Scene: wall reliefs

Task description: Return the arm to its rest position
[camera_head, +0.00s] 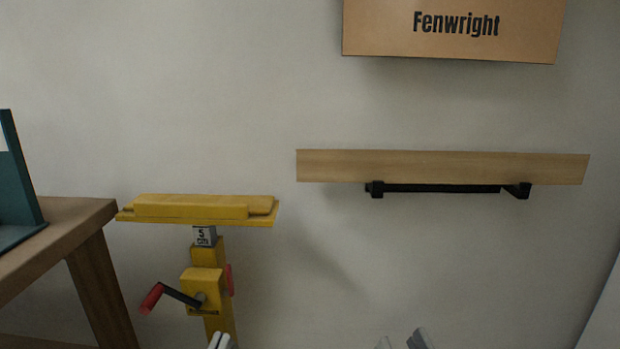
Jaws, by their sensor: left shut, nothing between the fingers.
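My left gripper (220,341) shows only as pale fingertips at the bottom edge, just in front of the yellow stand's post. Its two tips lie close together, shut with nothing between them. My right gripper (402,341) shows as two grey tips at the bottom edge, right of the middle, with a gap between them and nothing seen in it. Both arms and the rest of both grippers are below the picture.
A yellow stand (200,208) with a red-handled crank (151,298) rises at lower left. A wooden table (60,212) bears a teal object (18,195). A wooden board (440,166) with a black bar (440,188) and a "Fenwright" box (385,30) are along the wall.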

